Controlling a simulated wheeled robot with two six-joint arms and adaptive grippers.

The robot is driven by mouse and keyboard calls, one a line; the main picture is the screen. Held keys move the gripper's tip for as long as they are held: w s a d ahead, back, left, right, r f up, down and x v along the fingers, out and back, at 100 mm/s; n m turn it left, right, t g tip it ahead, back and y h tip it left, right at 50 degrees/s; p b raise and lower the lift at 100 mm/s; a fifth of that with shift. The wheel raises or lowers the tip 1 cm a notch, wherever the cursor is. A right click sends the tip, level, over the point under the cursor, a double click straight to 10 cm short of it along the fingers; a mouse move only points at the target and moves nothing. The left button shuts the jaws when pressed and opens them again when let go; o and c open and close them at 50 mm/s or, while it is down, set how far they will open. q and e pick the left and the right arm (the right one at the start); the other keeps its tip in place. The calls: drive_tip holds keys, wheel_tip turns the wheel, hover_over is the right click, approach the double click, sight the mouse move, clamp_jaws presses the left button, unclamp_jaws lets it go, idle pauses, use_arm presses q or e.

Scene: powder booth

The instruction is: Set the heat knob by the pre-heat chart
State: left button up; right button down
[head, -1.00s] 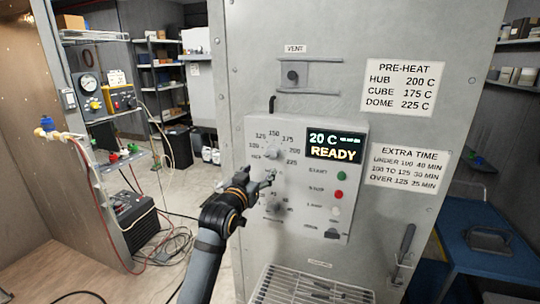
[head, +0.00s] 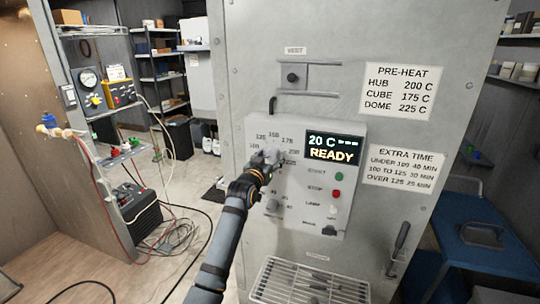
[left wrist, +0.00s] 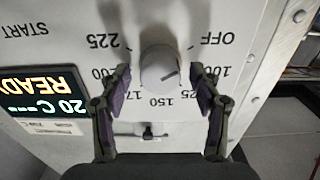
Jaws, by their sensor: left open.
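The heat knob (left wrist: 158,58) is a round grey dial on the oven's control panel (head: 345,190). The left wrist view shows it upside down, ringed by OFF, 100, 125, 150, 175, 200 and 225. Its dark mark points right in that view, toward the OFF and 100 side. My left gripper (left wrist: 160,76) is open, one finger on each side of the knob with gaps visible. In the head view the left gripper (head: 264,165) largely covers the knob. The pre-heat chart (head: 399,91) reads HUB 200 C, CUBE 175 C, DOME 225 C. My right gripper is not in view.
The display (head: 333,148) reads 20 C and READY. A green button (head: 339,176) and red button (head: 337,193) sit below it. An extra time chart (head: 403,168) hangs at right. A wire rack (head: 312,284) projects below the panel. A lower dial (head: 272,206) is near my wrist.

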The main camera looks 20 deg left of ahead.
use_arm(q)
drive_tip(key=shift+c, duration=0.2)
drive_tip(key=c, duration=1.1)
